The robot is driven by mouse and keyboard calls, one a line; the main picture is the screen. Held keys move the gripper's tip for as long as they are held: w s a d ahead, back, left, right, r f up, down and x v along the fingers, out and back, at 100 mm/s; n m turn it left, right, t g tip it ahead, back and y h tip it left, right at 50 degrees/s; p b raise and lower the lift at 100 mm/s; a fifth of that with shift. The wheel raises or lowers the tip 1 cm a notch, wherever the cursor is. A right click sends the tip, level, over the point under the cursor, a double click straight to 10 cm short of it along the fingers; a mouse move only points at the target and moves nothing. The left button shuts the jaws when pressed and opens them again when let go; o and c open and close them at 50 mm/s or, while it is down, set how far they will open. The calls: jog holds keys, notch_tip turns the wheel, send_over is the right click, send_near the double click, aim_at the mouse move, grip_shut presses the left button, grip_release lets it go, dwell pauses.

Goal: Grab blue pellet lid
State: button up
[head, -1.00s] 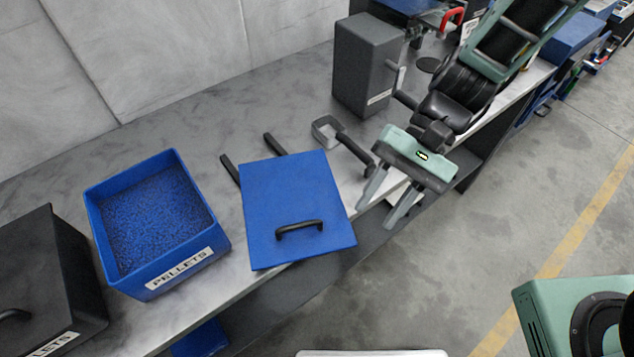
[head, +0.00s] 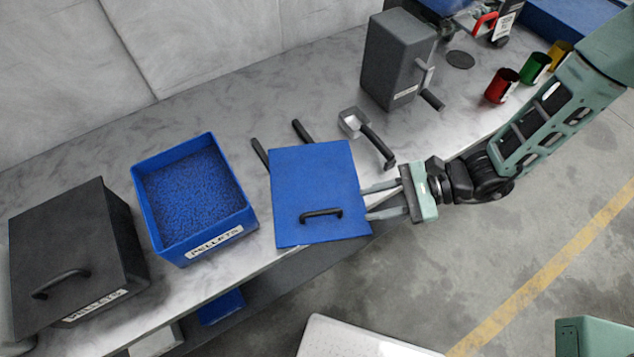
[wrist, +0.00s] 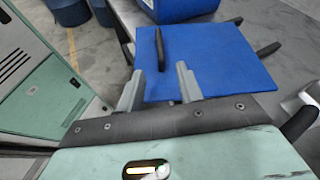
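The blue lid (head: 312,178) lies flat on two dark bars at the bench's front edge, its black handle (head: 321,214) on top near the front side. It also shows in the wrist view (wrist: 218,62), with the handle (wrist: 161,48) beyond my fingers. My gripper (head: 368,202) is at the lid's right edge in the head view, its two fingers apart and pointing at the lid. No object shows between the fingers. Whether the fingertips touch the lid or lie over its edge, I cannot tell. The open blue pellet box (head: 249,215) stands left of the lid.
A black lidded box (head: 125,235) stands at the far left. A scoop (head: 370,135) lies just behind the lid's right side, near my gripper. A grey box (head: 385,60) and red, green and yellow cups (head: 501,86) stand farther right.

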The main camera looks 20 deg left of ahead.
aim_at(335, 209)
jog(key=x, duration=0.3)
jog(key=shift+s+a+p, duration=0.1)
jog(key=shift+p, duration=0.3)
jog(key=shift+s+a+f+p, duration=0.1)
jog(key=shift+s+a+p, duration=0.1)
jog(key=shift+a+p, duration=0.35)
jog(key=p+x, duration=0.2)
jog(key=x, duration=0.1)
jog(key=shift+a, duration=0.2)
jog(key=shift+s+a+f, duration=0.15)
jog(key=shift+a+f, duration=0.15)
jog(key=shift+a, duration=0.05)
grip_shut()
